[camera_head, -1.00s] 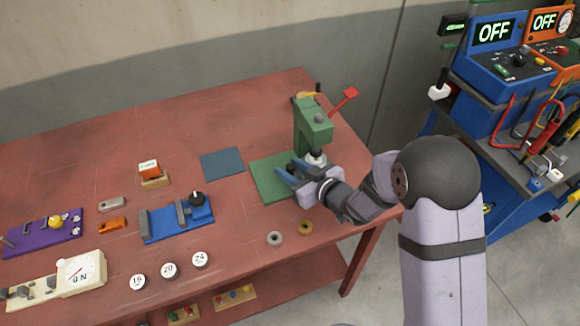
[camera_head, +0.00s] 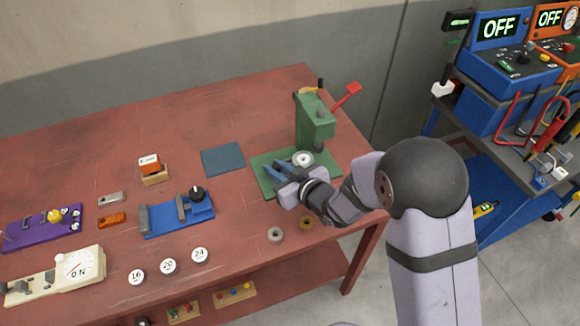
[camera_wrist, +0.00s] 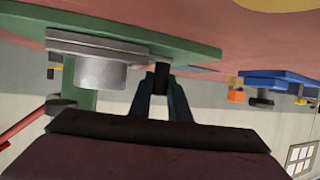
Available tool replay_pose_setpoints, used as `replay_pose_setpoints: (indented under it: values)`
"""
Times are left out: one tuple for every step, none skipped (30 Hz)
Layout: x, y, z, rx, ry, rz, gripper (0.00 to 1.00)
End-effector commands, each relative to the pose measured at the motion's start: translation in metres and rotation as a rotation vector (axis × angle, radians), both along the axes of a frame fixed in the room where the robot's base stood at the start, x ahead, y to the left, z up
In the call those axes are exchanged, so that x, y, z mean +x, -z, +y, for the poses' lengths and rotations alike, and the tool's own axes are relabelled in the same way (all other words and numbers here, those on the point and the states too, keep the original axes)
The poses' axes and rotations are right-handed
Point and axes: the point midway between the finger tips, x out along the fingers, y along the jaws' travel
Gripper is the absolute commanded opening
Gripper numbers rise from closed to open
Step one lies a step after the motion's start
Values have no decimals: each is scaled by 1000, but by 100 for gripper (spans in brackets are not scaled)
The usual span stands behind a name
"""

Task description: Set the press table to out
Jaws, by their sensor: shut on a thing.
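The green press (camera_head: 315,125) stands at the table's right end on a flat green base (camera_head: 268,188). Its press table, a light round piece (camera_head: 303,158) on a dark slide, sits left of the ram in the head view. My gripper (camera_head: 286,166), with blue fingers, is beside the press table, low over the base. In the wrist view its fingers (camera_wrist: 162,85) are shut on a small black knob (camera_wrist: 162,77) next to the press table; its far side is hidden.
The red lever (camera_head: 346,95) sticks out at the press's upper right. Two rings (camera_head: 275,235) lie near the front edge.

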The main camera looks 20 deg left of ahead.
Motion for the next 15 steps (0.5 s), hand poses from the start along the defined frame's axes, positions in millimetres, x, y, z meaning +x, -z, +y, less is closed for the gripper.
replay_pose_setpoints:
  values:
    - [-12, 2, 13, 4, -12, -4, 0]
    - [-17, 2, 18, 5, -11, -4, 0]
    - [-23, 2, 24, 3, -11, -4, 0]
    - [-28, 2, 28, 3, -10, -5, 0]
    - [-31, 2, 32, 4, -10, -5, 0]
    - [-36, 1, 36, 4, -8, -5, 0]
    - [-39, 1, 39, 4, -7, -4, 0]
    - [-41, 1, 41, 3, -7, -3, 0]
    - [-43, 1, 43, 3, -5, -3, 0]
    - [-45, 0, 45, 3, -5, -3, 0]
    - [-46, 0, 46, 3, -5, -3, 0]
    - [-47, 0, 46, 3, -5, -3, 0]
    - [-47, -1, 47, 3, -5, -3, 0]
    - [-47, -1, 47, 3, -5, -3, 0]
    - [-47, -1, 47, 3, -5, -3, 0]
